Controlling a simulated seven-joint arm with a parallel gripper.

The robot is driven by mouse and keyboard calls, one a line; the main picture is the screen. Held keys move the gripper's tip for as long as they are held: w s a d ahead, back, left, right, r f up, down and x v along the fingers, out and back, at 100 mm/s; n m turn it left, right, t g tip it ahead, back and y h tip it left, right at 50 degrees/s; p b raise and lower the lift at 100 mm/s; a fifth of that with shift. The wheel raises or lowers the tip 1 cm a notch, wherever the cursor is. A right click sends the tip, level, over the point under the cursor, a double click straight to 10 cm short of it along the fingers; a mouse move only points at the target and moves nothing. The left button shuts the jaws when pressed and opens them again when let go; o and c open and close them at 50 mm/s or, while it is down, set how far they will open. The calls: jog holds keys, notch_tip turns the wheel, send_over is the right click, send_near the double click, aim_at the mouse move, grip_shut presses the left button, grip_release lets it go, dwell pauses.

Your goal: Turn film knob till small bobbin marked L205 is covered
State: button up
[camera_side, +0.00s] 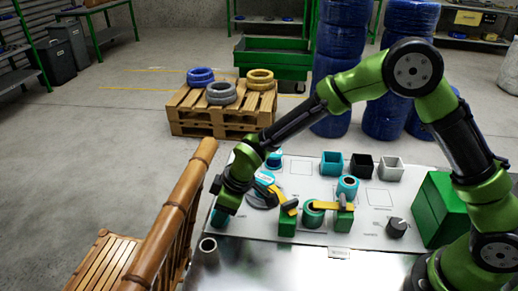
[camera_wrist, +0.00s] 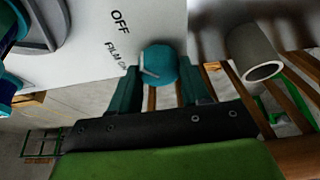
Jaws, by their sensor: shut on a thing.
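The film knob (camera_wrist: 160,64) is teal and round with a white pointer line, at the edge of the white board. The words OFF and FILM are printed beside it. My gripper (camera_wrist: 160,82) is shut on the knob, one finger on either side. In the side view my gripper (camera_side: 222,208) is low at the board's left end and largely hides the knob. Teal bobbins stand on the board, one at the back left (camera_side: 274,160), one on the right (camera_side: 348,187) and one at the front (camera_side: 313,214). I cannot read L205 on any of them.
A dark round turntable (camera_side: 262,198) sits just right of my gripper. A grey tube (camera_side: 208,250) stands near the front left, beside a bamboo rail (camera_side: 168,215). Green blocks, small open boxes (camera_side: 362,166) and a black knob (camera_side: 396,228) occupy the right.

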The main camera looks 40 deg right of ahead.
jog(key=m, duration=0.2)
jog(key=m+t+h, duration=0.1)
jog(key=m, duration=0.1)
jog(key=shift+s+a+r+m, duration=0.1)
jog(key=shift+a+m, duration=0.05)
jog(key=shift+m, duration=0.15)
jog(key=m+h, duration=0.2)
jog(key=m, duration=0.2)
jog(key=shift+m, duration=0.3)
jog(key=o, duration=1.1)
jog(key=shift+c, duration=0.2)
jog(key=v, duration=1.6)
jog(key=shift+s+a+r, duration=0.2)
jog(key=shift+s+r, duration=0.1)
jog(key=shift+s, duration=0.1)
